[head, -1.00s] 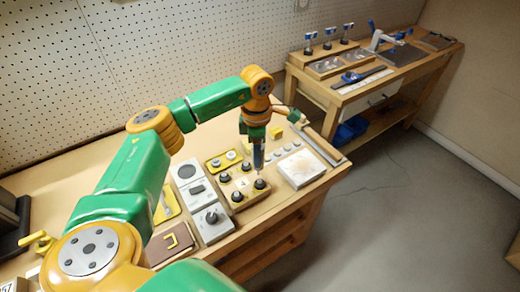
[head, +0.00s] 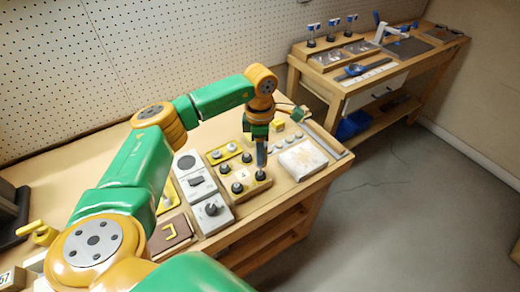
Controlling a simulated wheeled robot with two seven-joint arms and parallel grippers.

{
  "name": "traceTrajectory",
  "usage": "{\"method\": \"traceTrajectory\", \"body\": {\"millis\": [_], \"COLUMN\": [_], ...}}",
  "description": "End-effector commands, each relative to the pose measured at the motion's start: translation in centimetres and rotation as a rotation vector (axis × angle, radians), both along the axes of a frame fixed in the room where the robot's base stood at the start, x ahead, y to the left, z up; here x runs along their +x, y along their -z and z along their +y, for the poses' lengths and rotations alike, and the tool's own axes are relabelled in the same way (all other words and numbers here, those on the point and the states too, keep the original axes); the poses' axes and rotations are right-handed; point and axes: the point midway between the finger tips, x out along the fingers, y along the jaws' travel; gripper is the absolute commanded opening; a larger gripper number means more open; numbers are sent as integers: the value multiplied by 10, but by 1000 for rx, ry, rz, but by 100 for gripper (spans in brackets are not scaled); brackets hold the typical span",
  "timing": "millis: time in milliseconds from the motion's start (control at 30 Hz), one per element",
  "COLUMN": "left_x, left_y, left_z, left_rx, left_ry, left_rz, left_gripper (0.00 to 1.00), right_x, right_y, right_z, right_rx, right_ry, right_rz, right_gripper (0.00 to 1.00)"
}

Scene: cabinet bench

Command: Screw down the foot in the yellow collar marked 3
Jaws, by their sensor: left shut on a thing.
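A wooden block (head: 242,174) with a pale label in its middle sits on the bench and carries several black feet in collars. Three of them, the back left foot (head: 224,169), the back right foot (head: 247,158) and the front left foot (head: 237,188), stand clear of my gripper. My left gripper (head: 261,164) points straight down over the front right corner and is shut on the black foot (head: 260,175) there. The collar colours and numbers are too small to read, and the fingers partly hide this foot's top. My right gripper is out of view.
Grey switch boxes (head: 212,214) stand left of the block. A yellow plate (head: 223,152) lies behind it and a whitish slab (head: 303,159) lies to its right. A brown board (head: 170,232) is at the front left. A second bench (head: 365,62) stands at the back right.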

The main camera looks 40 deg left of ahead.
Motion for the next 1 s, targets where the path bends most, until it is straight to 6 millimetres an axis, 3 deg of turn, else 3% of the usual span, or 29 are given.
{"method": "traceTrajectory", "body": {"millis": [1000], "left_x": [0], "left_y": [5], "left_z": [1], "left_rx": [-1], "left_ry": [0], "left_rz": [-1], "left_gripper": [0], "right_x": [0], "right_y": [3], "right_z": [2], "right_rx": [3], "right_ry": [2], "right_rz": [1], "right_gripper": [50]}}
